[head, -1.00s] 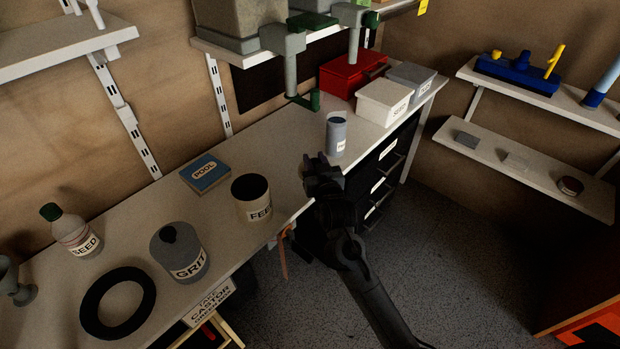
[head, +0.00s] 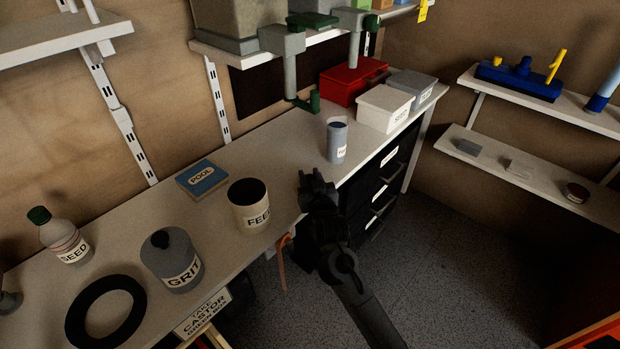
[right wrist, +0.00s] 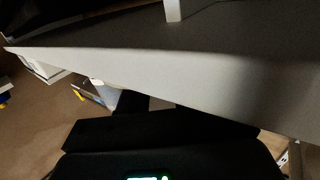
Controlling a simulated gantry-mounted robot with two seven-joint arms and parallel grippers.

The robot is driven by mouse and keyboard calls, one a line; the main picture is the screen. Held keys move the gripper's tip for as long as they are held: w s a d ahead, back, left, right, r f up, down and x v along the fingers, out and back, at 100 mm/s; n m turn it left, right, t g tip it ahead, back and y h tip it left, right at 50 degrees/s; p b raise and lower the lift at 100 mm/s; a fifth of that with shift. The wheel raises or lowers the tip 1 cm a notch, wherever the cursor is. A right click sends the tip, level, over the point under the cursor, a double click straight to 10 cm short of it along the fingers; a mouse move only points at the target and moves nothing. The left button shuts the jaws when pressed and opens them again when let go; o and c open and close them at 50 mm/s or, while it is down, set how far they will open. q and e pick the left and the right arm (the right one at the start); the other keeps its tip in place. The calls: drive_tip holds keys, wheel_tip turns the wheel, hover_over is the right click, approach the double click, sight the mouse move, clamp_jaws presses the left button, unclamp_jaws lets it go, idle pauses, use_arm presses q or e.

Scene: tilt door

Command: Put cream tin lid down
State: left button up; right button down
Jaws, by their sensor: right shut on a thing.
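A cream tin (head: 247,217) labelled FEED stands upright on the bench with its top open and dark inside. My right gripper (head: 316,187) is at the bench's front edge, to the right of the tin and apart from it. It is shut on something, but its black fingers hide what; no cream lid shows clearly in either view. In the right wrist view a black gripper part (right wrist: 150,130) fills the bottom, below a broad pale surface. My left gripper is not in view.
The bench (head: 290,150) holds a POOL box (head: 201,179), a grey GRIT tin (head: 172,262), a SEED bottle (head: 62,236), a black ring (head: 137,315) and a grey cup (head: 337,142). Clear bench lies between the POOL box and the cup. Black drawers (head: 378,185) stand below.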

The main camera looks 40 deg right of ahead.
drive_tip(key=shift+f, duration=0.15)
drive_tip(key=c, duration=0.8)
unclamp_jaws()
drive_tip(key=shift+s+r, duration=0.1)
drive_tip(key=shift+r, duration=0.15)
drive_tip(key=s+a+f+n+g+y+p, duration=0.1)
drive_tip(key=s+a+f+g, duration=0.3)
drive_tip(key=s, duration=0.8)
drive_tip(key=s+a+f+n+g+y+p, duration=0.2)
drive_tip(key=s+a+f+n+g+y, duration=0.1)
drive_tip(key=s+a, duration=0.5)
drive_tip(key=s+a+f+n+g+y+p, duration=0.1)
drive_tip(key=s+a+f+n+g+y, duration=0.2)
drive_tip(key=s, duration=1.2)
wheel_tip(320, 180, down, 3)
drive_tip(key=a+g, duration=0.2)
drive_tip(key=shift+s+a+r+y, duration=0.15)
drive_tip(key=shift+s+a+y, duration=0.15)
drive_tip(key=shift+s+a, duration=0.1)
